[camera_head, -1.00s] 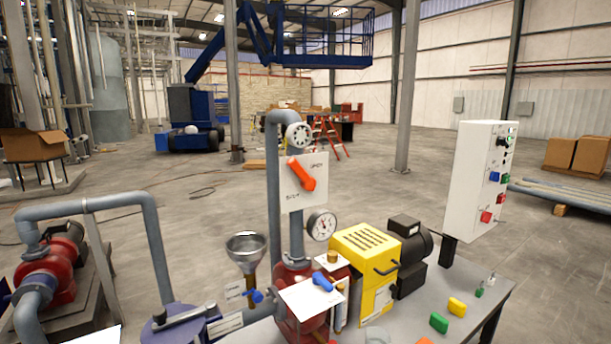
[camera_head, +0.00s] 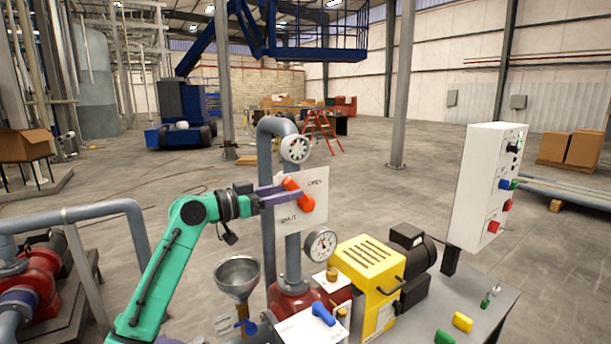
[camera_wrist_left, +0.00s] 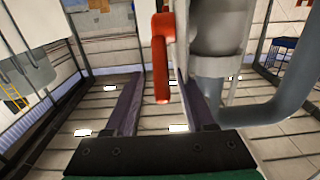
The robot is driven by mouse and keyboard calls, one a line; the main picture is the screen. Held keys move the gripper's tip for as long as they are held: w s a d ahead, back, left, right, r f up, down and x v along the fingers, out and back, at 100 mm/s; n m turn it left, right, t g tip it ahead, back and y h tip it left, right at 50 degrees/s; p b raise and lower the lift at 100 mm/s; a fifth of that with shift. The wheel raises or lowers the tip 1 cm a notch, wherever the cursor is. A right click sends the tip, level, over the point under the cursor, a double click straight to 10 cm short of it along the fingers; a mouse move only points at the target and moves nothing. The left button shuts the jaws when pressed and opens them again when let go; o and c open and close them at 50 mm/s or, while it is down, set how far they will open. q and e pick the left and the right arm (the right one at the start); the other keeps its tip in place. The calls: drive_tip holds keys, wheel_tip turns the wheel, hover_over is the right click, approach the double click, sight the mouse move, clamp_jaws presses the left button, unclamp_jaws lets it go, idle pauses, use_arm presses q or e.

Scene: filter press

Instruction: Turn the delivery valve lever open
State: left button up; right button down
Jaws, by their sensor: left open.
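The orange delivery valve lever (camera_head: 306,203) sits on a white plate (camera_head: 316,205) marked OPEN at upper right and SHUT at lower left. The lever slants from upper left down to lower right. My left gripper (camera_head: 283,194) reaches in from the left, its purple fingers at the lever's upper part, partly covering it. In the left wrist view the fingers of the left gripper (camera_wrist_left: 160,95) are apart, and the lever (camera_wrist_left: 161,65) stands in the gap between them. I cannot tell whether either finger touches it. My right gripper is not in view.
A pressure gauge (camera_head: 321,243) sits just below the plate. A metal funnel (camera_head: 238,277), a yellow motor guard (camera_head: 371,262) and a white control box (camera_head: 482,185) stand around.

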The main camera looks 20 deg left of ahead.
sight(306, 194)
use_arm(q)
drive_tip(key=p+x, duration=0.2)
drive_tip(key=x, duration=0.3)
drive_tip(key=shift+w, duration=0.3)
drive_tip(key=shift+d, duration=0.25)
drive_tip(key=shift+w+a+f, duration=0.1)
drive_tip(key=shift+a, duration=0.05)
drive_tip(key=c, duration=0.7)
clamp_jaws()
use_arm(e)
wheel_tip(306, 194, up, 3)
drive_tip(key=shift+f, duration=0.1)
